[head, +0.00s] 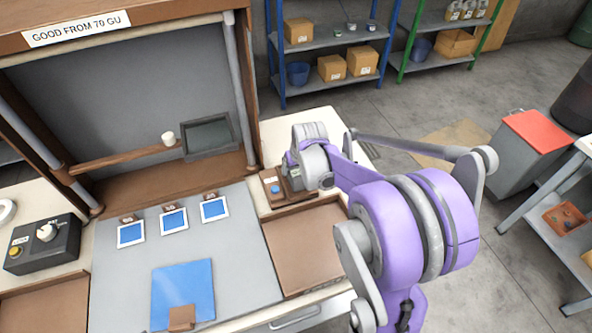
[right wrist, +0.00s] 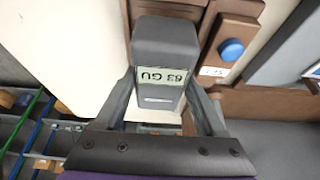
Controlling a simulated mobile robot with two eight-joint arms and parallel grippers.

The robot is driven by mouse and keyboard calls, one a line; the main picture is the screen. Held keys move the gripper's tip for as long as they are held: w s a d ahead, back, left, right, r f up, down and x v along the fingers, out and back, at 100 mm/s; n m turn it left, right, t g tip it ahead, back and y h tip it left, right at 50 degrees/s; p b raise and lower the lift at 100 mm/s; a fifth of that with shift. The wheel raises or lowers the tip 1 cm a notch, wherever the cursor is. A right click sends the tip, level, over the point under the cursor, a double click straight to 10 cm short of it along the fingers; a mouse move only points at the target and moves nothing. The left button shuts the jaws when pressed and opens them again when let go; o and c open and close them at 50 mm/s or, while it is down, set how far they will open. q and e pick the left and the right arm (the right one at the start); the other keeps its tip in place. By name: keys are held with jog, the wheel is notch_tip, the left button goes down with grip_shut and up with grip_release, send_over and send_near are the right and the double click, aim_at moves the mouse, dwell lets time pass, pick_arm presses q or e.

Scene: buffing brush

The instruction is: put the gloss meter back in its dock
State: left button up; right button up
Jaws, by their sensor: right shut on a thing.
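The gloss meter (right wrist: 165,52) is a dark grey block with a pale display reading "63 GU". In the right wrist view it sits between the fingers of my right gripper (right wrist: 163,92), which is shut on it. In the head view the meter (head: 291,181) is mostly hidden by the gripper (head: 297,172). The brown dock (head: 270,178), with a blue button, is right by the meter; it also shows in the wrist view (right wrist: 238,18). The meter overlaps the dock's edge there, and I cannot tell whether it is seated. My left gripper is not in view.
A brown tray (head: 305,243) lies just in front of the dock. Three small blue panels (head: 174,220) and a larger blue panel (head: 182,290) lie on the grey bench top. A dark control box (head: 42,243) stands at left. Shelves (head: 330,42) stand behind.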

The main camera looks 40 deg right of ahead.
jog(key=shift+f, duration=0.5)
jog(key=shift+f, duration=0.25)
jog(key=o, duration=1.3)
jog(key=shift+r, duration=0.1)
jog(key=shift+r, duration=0.1)
